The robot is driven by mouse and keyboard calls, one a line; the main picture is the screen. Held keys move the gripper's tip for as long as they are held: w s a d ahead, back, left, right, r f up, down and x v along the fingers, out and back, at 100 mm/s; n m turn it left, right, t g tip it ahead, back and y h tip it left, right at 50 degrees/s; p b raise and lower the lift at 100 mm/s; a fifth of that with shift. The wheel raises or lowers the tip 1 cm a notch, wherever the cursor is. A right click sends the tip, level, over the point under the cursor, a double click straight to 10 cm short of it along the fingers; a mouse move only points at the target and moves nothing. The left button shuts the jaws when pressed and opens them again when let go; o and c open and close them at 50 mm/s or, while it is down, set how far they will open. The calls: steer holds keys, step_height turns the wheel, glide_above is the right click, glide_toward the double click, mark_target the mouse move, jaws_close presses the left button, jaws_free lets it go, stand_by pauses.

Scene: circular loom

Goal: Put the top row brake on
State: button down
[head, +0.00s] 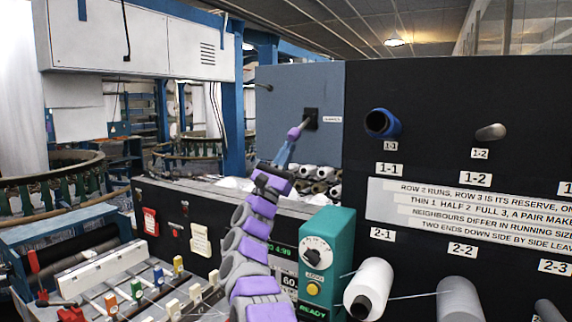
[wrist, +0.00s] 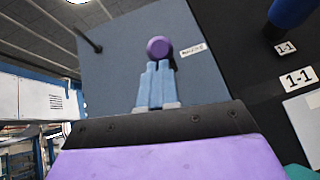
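A lever with a purple knob (head: 294,133) sticks out of a dark slot plate (head: 311,118) on the blue-grey panel (head: 290,85). A small white label (head: 332,119) sits right of it, too small to read. My gripper (head: 287,150) is just below the knob, its blue fingers pointing up at it. In the wrist view the knob (wrist: 158,47) shows whole, just beyond the fingertips (wrist: 158,64). The fingers lie close together with nothing visible between them. Whether the tips touch the knob I cannot tell.
A dark peg (wrist: 90,40) juts from the panel's left side. To the right, a black board carries a blue spool (head: 381,123), a bare peg (head: 490,132) and white spools (head: 369,288). A teal control box (head: 325,262) stands beside my arm.

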step_height(320, 180, up, 12)
steer(key=s+n+g+y+p, duration=0.1)
steer(key=g+y+p, duration=0.5)
steer(key=p, duration=1.4)
steer(key=shift+s+a+n+g+y+p, duration=0.3)
steer(key=shift+s+a+n+y+p, duration=0.1)
steer(key=shift+n+y, duration=0.35)
steer(key=shift+p, duration=0.35)
steer(key=shift+d+f, duration=0.1)
steer(key=shift+f, duration=0.05)
